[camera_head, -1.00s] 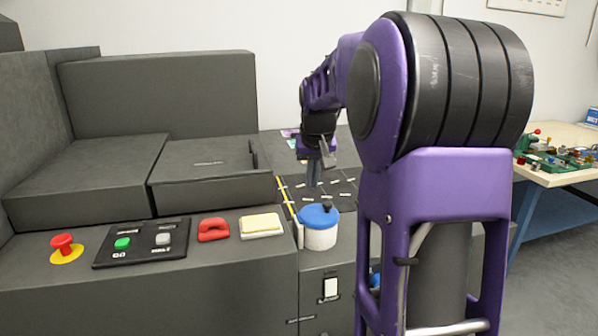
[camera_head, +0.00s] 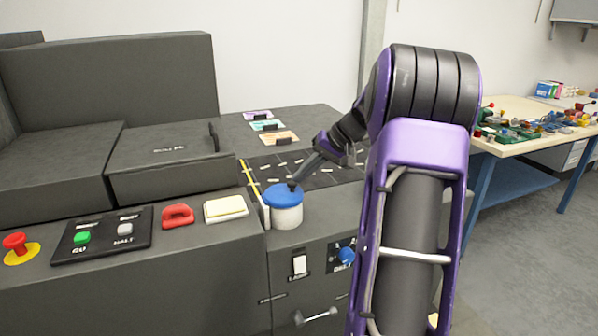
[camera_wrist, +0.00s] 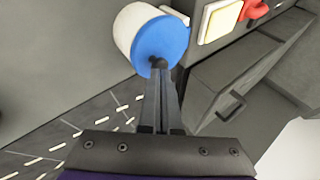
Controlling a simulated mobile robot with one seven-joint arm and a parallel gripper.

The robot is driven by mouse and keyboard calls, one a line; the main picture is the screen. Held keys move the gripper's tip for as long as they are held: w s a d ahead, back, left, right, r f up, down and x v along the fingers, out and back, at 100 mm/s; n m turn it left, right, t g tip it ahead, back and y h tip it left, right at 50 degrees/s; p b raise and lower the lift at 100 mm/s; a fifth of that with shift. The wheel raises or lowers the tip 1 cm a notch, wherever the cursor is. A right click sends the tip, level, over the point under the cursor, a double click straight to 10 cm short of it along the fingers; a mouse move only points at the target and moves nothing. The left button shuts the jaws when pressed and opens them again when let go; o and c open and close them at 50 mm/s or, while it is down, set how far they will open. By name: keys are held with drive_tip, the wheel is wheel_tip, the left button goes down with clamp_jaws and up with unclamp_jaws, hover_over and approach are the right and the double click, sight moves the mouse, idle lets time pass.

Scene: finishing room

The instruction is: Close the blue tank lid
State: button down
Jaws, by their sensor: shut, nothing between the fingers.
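The white tank (camera_head: 287,217) stands on the grey console's edge with its blue lid (camera_head: 277,198) lying flat on top. A small black knob (camera_head: 292,186) is on the lid, toward its back right. My gripper (camera_head: 297,180) reaches in from the right with its fingers at the knob. In the wrist view, the blue lid (camera_wrist: 166,38) covers the near end of the tank (camera_wrist: 131,22). The fingertips of my gripper (camera_wrist: 160,76) are shut and empty, at or touching the knob (camera_wrist: 159,62). The exact contact is hard to tell.
A workbench with loose parts (camera_head: 530,122) stands at the right.

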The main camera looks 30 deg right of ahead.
drive_tip(key=shift+d+f, duration=0.15)
drive_tip(key=shift+f, duration=0.1)
idle(0.4)
